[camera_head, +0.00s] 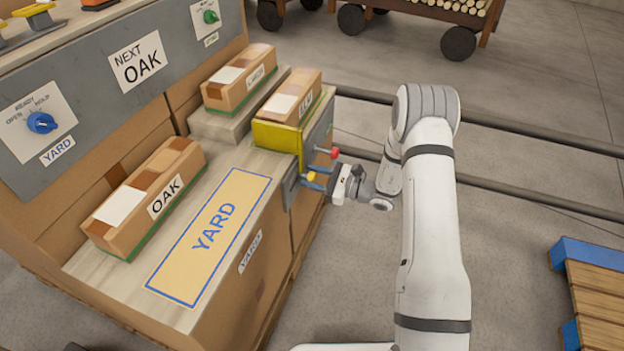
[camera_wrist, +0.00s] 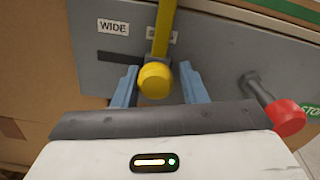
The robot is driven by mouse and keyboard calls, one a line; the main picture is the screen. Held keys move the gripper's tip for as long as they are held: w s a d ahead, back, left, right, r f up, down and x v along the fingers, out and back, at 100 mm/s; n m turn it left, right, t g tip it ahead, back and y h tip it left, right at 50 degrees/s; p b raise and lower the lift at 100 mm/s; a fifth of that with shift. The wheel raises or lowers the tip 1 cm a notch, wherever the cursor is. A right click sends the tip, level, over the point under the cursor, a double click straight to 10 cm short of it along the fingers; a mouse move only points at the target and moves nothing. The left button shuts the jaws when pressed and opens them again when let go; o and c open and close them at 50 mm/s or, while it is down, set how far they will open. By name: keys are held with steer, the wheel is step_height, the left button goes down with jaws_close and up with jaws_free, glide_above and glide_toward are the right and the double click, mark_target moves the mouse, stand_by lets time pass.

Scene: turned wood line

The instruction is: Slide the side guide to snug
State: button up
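The yellow side guide (camera_head: 278,137) stands across the end of the bench, against a carton. Its yellow knob (camera_wrist: 155,80) sits on the grey side panel (camera_wrist: 105,65), and it also shows small in the head view (camera_head: 311,176). A yellow bar (camera_wrist: 161,35) rises from the knob, right of the WIDE label (camera_wrist: 114,26) and in front of a second label, mostly hidden. My gripper (camera_wrist: 157,84) is open, its blue fingers on either side of the knob. The right finger shows a small gap; contact on the left cannot be told.
A red knob (camera_wrist: 289,118) on a dark stem is just right of my gripper, beside a green STOP label (camera_wrist: 311,115). An OAK carton (camera_head: 146,197) and the YARD mat (camera_head: 210,235) are on the bench. Floor right of the bench is mostly free, with rails (camera_head: 520,205) crossing it.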

steer(key=o, duration=0.3)
steer(key=shift+o, duration=0.2)
steer(key=p+v, duration=0.2)
steer(key=v, duration=0.5)
steer(key=shift+s+d, duration=0.15)
steer(key=shift+d, duration=0.2)
steer(key=s+a+r+n+g+h+p, duration=0.25)
steer(key=s+r+n+g+p, duration=0.3)
steer(key=r, duration=0.85)
steer(key=s+a+r+n+g+h+p, duration=0.1)
steer(key=s+r+n+g+h+p, duration=0.2)
steer(key=s+r+n+p, duration=0.75)
steer(key=s+d+r+n+t+h+p, duration=0.1)
steer(key=s+d+r+h+p, duration=0.2)
steer(key=r, duration=0.6)
steer(key=s+d+r+n+t+h+p, duration=0.1)
steer(key=s+d+r+h+p, duration=0.3)
steer(key=r, duration=0.4)
steer(key=s+d+r+n+t+h+p, duration=0.1)
steer(key=s+d+r+t+h+p, duration=0.2)
steer(key=r, duration=0.6)
steer(key=s+d+h+p, duration=0.1)
steer(key=s, duration=0.1)
steer(key=shift+s+r+p, duration=0.25)
steer(key=shift+r+p, duration=0.05)
steer(key=shift+r, duration=0.05)
